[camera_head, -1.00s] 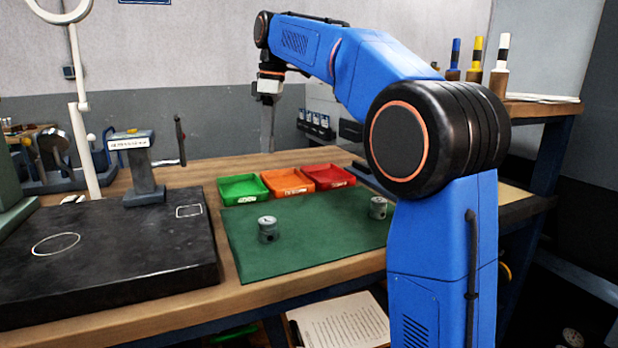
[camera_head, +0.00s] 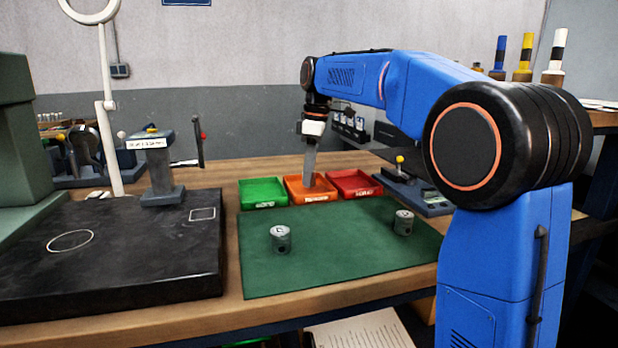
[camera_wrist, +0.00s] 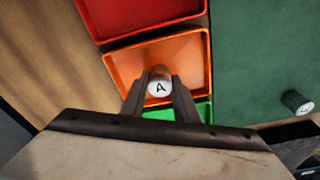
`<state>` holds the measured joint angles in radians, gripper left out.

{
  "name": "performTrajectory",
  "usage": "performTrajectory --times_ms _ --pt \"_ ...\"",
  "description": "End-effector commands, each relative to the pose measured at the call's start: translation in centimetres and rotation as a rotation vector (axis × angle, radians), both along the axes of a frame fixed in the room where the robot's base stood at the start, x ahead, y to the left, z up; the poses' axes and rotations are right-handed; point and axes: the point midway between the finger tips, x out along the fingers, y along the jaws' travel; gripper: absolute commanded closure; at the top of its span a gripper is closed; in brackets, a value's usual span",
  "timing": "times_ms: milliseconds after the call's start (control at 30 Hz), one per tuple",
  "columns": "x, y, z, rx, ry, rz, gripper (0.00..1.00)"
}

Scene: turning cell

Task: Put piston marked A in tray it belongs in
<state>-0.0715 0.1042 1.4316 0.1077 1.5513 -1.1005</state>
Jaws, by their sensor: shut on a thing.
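In the wrist view my gripper (camera_wrist: 160,95) is shut on a grey piston marked A (camera_wrist: 160,87), its lettered top facing the camera. It is over the orange tray (camera_wrist: 125,65), the middle of three trays. In the head view my gripper (camera_head: 309,178) points down at the orange tray (camera_head: 298,199); the piston does not show clearly there. I cannot tell whether the piston touches the tray floor. The green tray (camera_head: 262,193) is left of it and the red tray (camera_head: 355,184) right. The tray labels are too small to read.
Two other pistons stand on the green mat (camera_head: 340,262): one at the left (camera_head: 281,240), one at the right (camera_head: 403,222). A dark plate (camera_head: 120,250) with a stand (camera_head: 162,170) lies left. A small device (camera_head: 425,197) sits right of the trays.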

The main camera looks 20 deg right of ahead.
Motion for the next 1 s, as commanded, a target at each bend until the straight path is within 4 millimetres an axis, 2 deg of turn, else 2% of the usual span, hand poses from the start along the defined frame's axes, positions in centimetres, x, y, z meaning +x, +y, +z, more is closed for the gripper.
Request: performTrajectory --times_ms 133,500,533,600,1000 --pt "-0.02 0.00 -1.12 0.000 0.000 0.000 1.00" --pt "-0.02 0.00 -1.43 0.000 0.000 0.000 1.00" --pt "-0.02 0.00 -1.43 0.000 0.000 0.000 0.68" --pt "-0.01 0.00 -1.41 0.000 0.000 0.000 0.54" --pt "0.03 -0.04 -0.78 0.000 -0.002 0.000 0.54"
